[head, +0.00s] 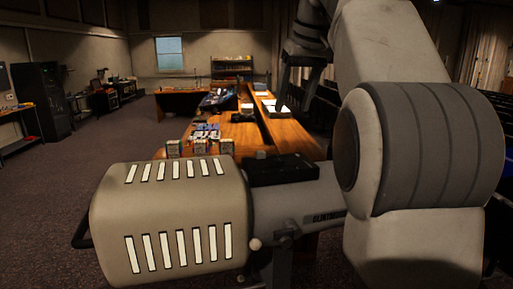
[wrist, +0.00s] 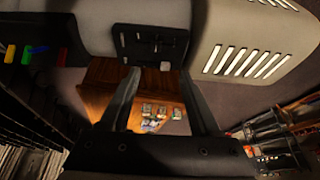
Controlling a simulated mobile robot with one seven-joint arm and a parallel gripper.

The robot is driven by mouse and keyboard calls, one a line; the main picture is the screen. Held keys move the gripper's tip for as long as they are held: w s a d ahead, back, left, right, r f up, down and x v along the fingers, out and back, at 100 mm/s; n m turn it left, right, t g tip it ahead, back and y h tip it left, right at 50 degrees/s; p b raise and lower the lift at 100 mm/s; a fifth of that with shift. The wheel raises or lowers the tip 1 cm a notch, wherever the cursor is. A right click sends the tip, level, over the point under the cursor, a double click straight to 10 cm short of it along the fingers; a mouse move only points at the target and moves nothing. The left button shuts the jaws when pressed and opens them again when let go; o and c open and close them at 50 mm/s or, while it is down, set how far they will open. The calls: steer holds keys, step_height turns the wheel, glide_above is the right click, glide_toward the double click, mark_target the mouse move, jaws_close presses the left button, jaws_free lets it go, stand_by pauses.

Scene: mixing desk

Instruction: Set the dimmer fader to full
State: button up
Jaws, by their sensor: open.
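A black control panel (wrist: 125,45) with several small pale caps and slots shows at the top of the wrist view. A black box, apparently the same panel, shows in the head view (head: 283,171) on top of the lamp's grey barrel. Small pale caps (wrist: 155,46) stand on the panel; I cannot tell which is the dimmer fader or its exact setting. My gripper (wrist: 160,73) is open, and nothing shows between its fingers. In the wrist view its fingertips appear just below the panel's lower edge; I cannot tell whether they touch it.
A large cream lamp housing (head: 168,218) with bright vent slots fills the front left. A wooden desk (head: 240,133) with small boxes (head: 200,147) lies behind. Coloured pieces (wrist: 38,50) show at the wrist view's left. Open carpet (head: 95,165) lies left of the desk.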

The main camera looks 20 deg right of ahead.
mark_target(280, 160)
steer(key=x, duration=0.5)
steer(key=b+x, duration=0.1)
steer(key=x, duration=0.5)
steer(key=d+b+x, duration=0.1)
steer(key=x, duration=0.5)
steer(key=shift+w, duration=0.4)
steer(key=shift+r, duration=0.1)
jaws_close()
stand_by(0.6)
